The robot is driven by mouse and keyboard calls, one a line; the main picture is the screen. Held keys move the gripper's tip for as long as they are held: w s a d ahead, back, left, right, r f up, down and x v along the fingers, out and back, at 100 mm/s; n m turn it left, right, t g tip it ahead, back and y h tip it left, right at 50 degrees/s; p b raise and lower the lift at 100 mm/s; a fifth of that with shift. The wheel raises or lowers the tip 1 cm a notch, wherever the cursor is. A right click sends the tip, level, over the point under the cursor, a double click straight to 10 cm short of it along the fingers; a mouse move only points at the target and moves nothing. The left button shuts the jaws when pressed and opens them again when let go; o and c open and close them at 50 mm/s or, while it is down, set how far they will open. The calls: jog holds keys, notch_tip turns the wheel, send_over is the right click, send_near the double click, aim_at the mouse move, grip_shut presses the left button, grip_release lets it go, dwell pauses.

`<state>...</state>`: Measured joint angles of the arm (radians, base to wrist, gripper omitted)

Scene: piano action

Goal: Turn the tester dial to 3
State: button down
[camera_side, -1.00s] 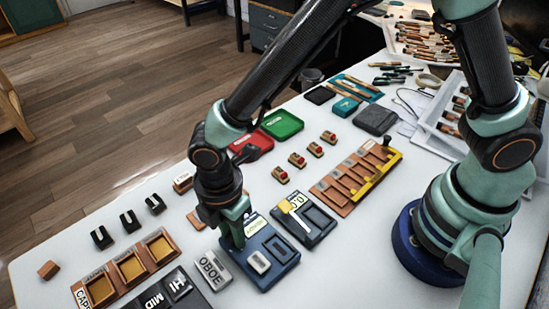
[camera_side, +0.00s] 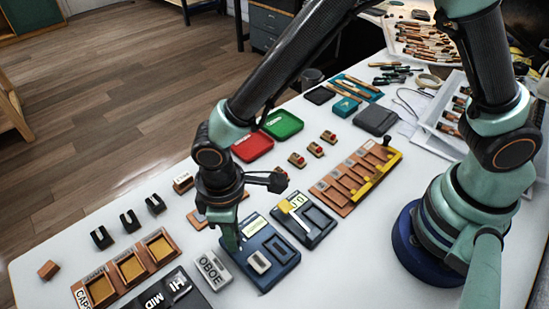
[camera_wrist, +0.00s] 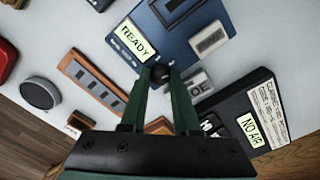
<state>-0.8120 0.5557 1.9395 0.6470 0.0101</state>
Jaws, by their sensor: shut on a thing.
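The tester is a blue box (camera_side: 281,265) with a lit display. In the wrist view the tester (camera_wrist: 187,48) shows READY, with small marks below the display. Its dark dial (camera_wrist: 159,73) sits at the box's edge below the display. My gripper (camera_wrist: 161,76) is shut on the dial, with one green finger on each side. In the side view my gripper (camera_side: 235,246) points down at the tester's left part, and the fingers and wrist hide the dial. I cannot read the dial's setting.
The OBOE plate (camera_side: 211,268) lies close to the left of my fingers. A second dark box with a yellow piece (camera_side: 297,202) stands just right of the tester. A black NO AIR box (camera_wrist: 246,115) is nearby in the wrist view.

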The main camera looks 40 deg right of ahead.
jog(key=m, duration=0.4)
jog(key=shift+w+m, duration=0.15)
jog(key=shift+m, duration=0.15)
jog(key=shift+d+m, duration=0.1)
jog(key=shift+m, duration=1.9)
jog(key=c, duration=0.7)
grip_release()
jog(key=shift+o, duration=0.2)
notch_tip(320, 180, up, 12)
